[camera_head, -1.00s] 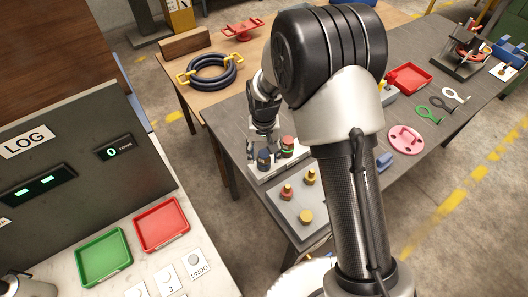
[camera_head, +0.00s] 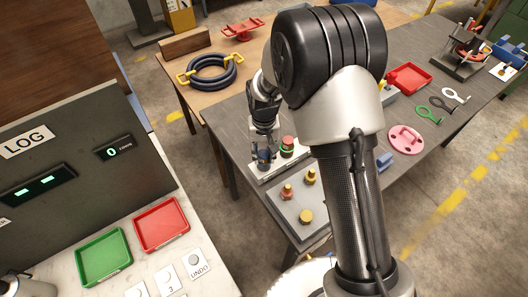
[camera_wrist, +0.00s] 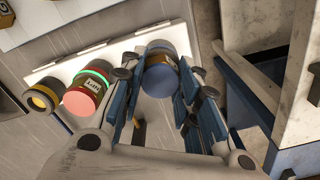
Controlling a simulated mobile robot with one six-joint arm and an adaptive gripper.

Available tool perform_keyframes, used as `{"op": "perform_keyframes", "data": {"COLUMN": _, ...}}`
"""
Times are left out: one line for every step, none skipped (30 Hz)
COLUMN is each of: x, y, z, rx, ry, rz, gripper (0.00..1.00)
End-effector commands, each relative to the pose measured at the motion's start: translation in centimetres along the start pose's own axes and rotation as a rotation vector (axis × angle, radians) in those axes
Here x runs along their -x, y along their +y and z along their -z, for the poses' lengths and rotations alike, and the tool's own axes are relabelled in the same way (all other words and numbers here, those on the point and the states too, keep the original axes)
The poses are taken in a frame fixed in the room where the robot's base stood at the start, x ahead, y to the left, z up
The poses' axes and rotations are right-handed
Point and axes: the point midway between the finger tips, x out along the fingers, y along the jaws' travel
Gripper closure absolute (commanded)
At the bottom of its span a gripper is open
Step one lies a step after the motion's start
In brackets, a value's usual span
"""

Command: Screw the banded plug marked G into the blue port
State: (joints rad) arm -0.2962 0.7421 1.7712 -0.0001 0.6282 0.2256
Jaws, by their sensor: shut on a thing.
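My gripper (camera_wrist: 161,80) is shut on a plug (camera_wrist: 160,82) with a blue-grey round top and a brownish band, its blue-padded fingers on both sides. In the head view my gripper (camera_head: 264,158) is low over the white rack, and the held plug is mostly hidden by the fingers. No letter G is readable on it. A red-topped plug (camera_wrist: 80,101) with a green band and a small label stands beside it, apart from the fingers; it also shows in the head view (camera_head: 287,143). I cannot identify the blue port in either view.
A grey plate (camera_head: 285,214) with several red and yellow knobs lies in front of the white rack (camera_head: 270,176). A pink flanged disc (camera_head: 405,139), a blue block (camera_head: 384,161) and a red tray (camera_head: 410,77) are right of my arm.

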Motion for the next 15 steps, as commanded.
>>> {"op": "perform_keyframes", "data": {"x": 0.02, "y": -0.01, "z": 0.02, "rx": 0.000, "ry": 0.001, "rz": 0.000, "gripper": 0.99}}
{"op": "perform_keyframes", "data": {"x": 0.02, "y": -0.01, "z": 0.02, "rx": -0.002, "ry": 0.001, "rz": 0.000, "gripper": 1.00}}
{"op": "perform_keyframes", "data": {"x": 0.02, "y": -0.01, "z": 0.02, "rx": -0.011, "ry": 0.001, "rz": 0.000, "gripper": 1.00}}
{"op": "perform_keyframes", "data": {"x": 0.01, "y": -0.01, "z": 0.02, "rx": -0.027, "ry": 0.001, "rz": 0.000, "gripper": 1.00}}
{"op": "perform_keyframes", "data": {"x": 0.01, "y": -0.01, "z": 0.02, "rx": -0.052, "ry": 0.001, "rz": 0.000, "gripper": 1.00}}
{"op": "perform_keyframes", "data": {"x": 0.00, "y": -0.01, "z": 0.02, "rx": -0.099, "ry": 0.001, "rz": 0.000, "gripper": 1.00}}
{"op": "perform_keyframes", "data": {"x": -0.01, "y": -0.01, "z": 0.02, "rx": -0.143, "ry": 0.001, "rz": 0.000, "gripper": 1.00}}
{"op": "perform_keyframes", "data": {"x": -0.02, "y": -0.01, "z": 0.02, "rx": -0.191, "ry": 0.000, "rz": 0.000, "gripper": 1.00}}
{"op": "perform_keyframes", "data": {"x": -0.03, "y": -0.01, "z": 0.02, "rx": -0.256, "ry": 0.000, "rz": 0.000, "gripper": 1.00}}
{"op": "perform_keyframes", "data": {"x": -0.02, "y": -0.01, "z": 0.02, "rx": -0.264, "ry": 0.000, "rz": 0.000, "gripper": 0.69}}
{"op": "perform_keyframes", "data": {"x": -0.02, "y": -0.01, "z": 0.02, "rx": -0.259, "ry": 0.000, "rz": 0.000, "gripper": 0.67}}
{"op": "perform_keyframes", "data": {"x": -0.02, "y": -0.01, "z": 0.02, "rx": -0.258, "ry": 0.000, "rz": 0.000, "gripper": 0.64}}
{"op": "perform_keyframes", "data": {"x": -0.02, "y": -0.01, "z": 0.01, "rx": -0.257, "ry": 0.000, "rz": 0.000, "gripper": 0.62}}
{"op": "perform_keyframes", "data": {"x": -0.02, "y": -0.01, "z": 0.01, "rx": -0.257, "ry": 0.000, "rz": 0.000, "gripper": 0.60}}
{"op": "perform_keyframes", "data": {"x": -0.03, "y": -0.01, "z": 0.01, "rx": -0.257, "ry": 0.000, "rz": 0.000, "gripper": 0.58}}
